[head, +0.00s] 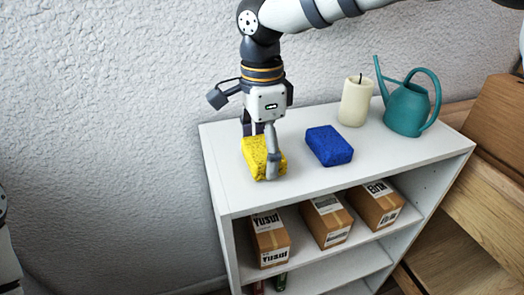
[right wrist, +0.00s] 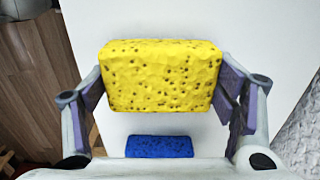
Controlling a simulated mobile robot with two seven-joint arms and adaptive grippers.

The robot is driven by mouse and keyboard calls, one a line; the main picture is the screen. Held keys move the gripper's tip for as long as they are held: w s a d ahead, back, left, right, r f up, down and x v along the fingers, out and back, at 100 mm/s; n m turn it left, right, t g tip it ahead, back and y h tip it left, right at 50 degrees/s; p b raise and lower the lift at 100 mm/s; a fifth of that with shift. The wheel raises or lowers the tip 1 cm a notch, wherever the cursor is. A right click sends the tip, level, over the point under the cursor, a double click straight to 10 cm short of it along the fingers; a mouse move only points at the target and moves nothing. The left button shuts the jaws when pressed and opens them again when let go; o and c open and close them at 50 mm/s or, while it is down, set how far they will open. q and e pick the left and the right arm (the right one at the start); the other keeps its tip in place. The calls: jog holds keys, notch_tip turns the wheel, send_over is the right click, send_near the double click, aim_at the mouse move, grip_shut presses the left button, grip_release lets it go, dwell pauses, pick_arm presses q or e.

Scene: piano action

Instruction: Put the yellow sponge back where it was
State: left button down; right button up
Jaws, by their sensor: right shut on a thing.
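The yellow sponge (head: 256,158) is at the left part of the white shelf's top (head: 300,187). My right gripper (head: 264,160) reaches down from above and is shut on it. In the right wrist view the yellow sponge (right wrist: 160,76) sits between the two finger pads, one at each end. I cannot tell whether the sponge touches the shelf top or is held just above it. At the left edge of the head view only a bit of my left arm shows; its gripper is out of view.
A blue sponge (head: 329,146) lies right of the yellow one. A cream candle (head: 356,101) and a teal watering can (head: 407,106) stand farther right. Boxes (head: 327,220) sit on the shelf below. A textured wall (head: 120,120) is behind. The top's front right is clear.

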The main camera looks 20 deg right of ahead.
aim_at(262, 148)
jog(key=shift+f, duration=0.25)
jog(key=shift+f, duration=0.15)
jog(key=o, duration=1.2)
notch_tip(262, 148, up, 12)
jog(key=shift+r, duration=0.2)
